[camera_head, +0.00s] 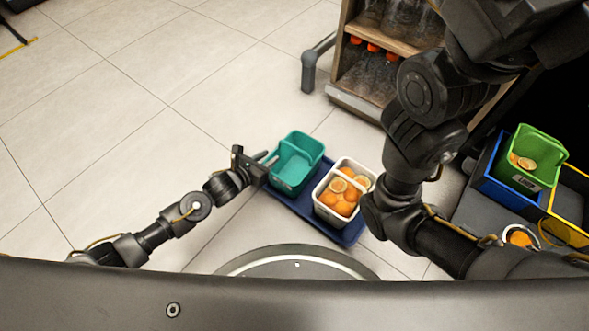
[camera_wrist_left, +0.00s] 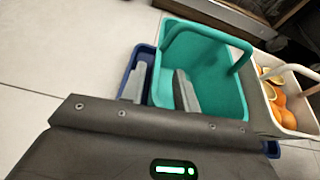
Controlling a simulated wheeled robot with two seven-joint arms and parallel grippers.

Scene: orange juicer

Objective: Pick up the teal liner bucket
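The teal liner bucket (camera_head: 296,176) stands upright on a blue tray (camera_head: 350,237), left of a white bucket. Its teal handle shows across the top. My left gripper (camera_head: 267,161) is at the bucket's left wall. In the left wrist view, the bucket (camera_wrist_left: 222,92) appears empty. The two grey fingers of my left gripper (camera_wrist_left: 161,76) are apart, one outside the near wall and one over the bucket's inside. I cannot tell whether either finger touches the wall. My right arm reaches up past the top right edge, and its gripper is not seen.
A white bucket (camera_head: 325,208) of oranges stands close to the teal one. A wooden shelf (camera_head: 345,97) with bottles is behind. At right, a green bucket (camera_head: 541,146) stands in a blue crate (camera_head: 494,181). The tiled floor at left is clear.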

